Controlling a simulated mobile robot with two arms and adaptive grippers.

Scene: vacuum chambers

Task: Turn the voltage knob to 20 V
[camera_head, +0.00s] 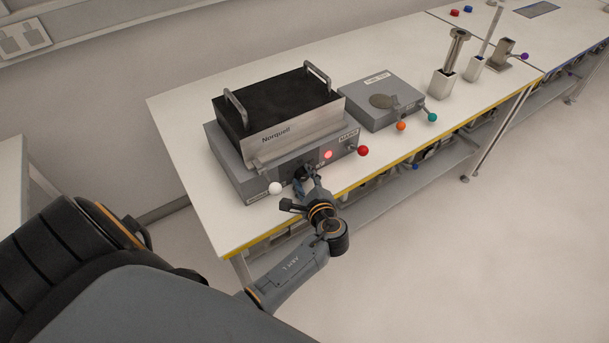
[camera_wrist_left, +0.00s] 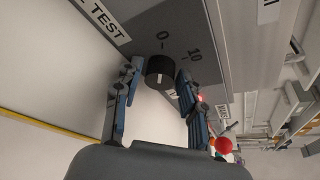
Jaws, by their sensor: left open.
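The voltage knob (camera_wrist_left: 159,67) is a short black cylinder with a pale line on its front. It stands on a grey panel (camera_wrist_left: 205,25) printed with "0" and "10" in the left wrist view. My left gripper (camera_wrist_left: 158,88) is open, with one finger on each side of the knob and the knob near the fingertips. I cannot tell whether either finger touches it. In the head view, my left gripper (camera_head: 309,181) is at the front of the grey Norquell unit (camera_head: 240,180) and mostly hides the knob there. My right gripper is not in view.
A lit red lamp (camera_head: 328,155), a red-ball lever (camera_head: 363,151) and a white-ball lever (camera_head: 275,188) are close by on the unit. A grey box (camera_head: 380,100) with orange and teal balls stands to the right. The white bench (camera_head: 400,60) has free room behind.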

